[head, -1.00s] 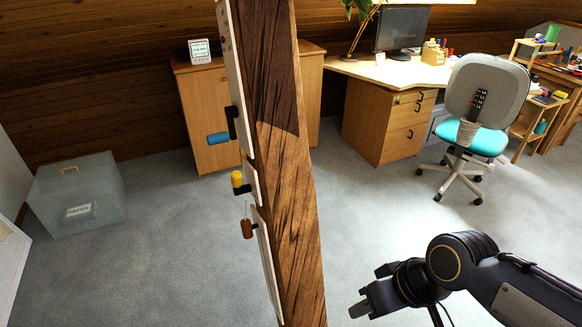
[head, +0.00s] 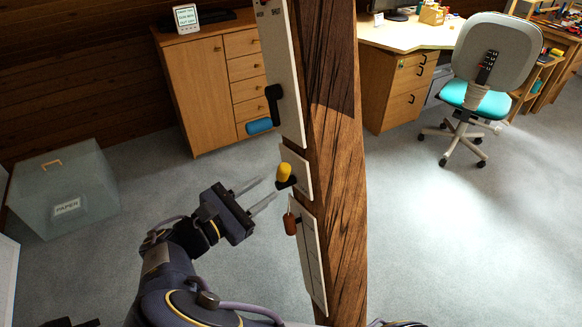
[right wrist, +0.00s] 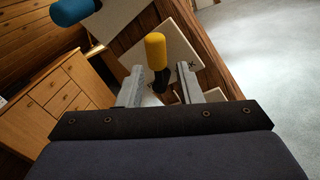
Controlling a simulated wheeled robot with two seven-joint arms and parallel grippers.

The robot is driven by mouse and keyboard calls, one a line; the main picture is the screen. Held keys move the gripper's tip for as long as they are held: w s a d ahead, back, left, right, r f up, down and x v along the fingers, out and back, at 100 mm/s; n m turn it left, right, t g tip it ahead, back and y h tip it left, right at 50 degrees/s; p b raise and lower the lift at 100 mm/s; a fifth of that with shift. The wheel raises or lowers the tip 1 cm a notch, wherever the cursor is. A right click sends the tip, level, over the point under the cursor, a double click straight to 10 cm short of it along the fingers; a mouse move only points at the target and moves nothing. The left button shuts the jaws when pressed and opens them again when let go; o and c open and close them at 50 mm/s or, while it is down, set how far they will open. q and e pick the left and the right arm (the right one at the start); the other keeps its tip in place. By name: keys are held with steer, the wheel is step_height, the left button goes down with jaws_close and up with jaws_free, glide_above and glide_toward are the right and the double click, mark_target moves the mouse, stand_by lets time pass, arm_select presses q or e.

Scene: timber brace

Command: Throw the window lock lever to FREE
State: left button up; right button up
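A timber post (head: 335,150) carries three pale panels with levers. The top one has a blue-handled lever (head: 259,126), the middle one a yellow-knobbed lever (head: 284,172), the bottom one a brown-handled lever (head: 291,224). My left gripper is not seen.
The blue handle (right wrist: 72,11) is close to my right gripper, at upper left in the wrist view. A wooden cabinet (head: 200,95) stands behind the post. A grey paper box (head: 65,190) is at left, an office chair (head: 490,70) at right. Carpet between is clear.

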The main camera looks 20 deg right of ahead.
mark_target(279, 176)
steer(key=shift+w+r, duration=0.2)
steer(key=x, duration=0.7)
steer(key=shift+w+d, duration=0.1)
jaws_close()
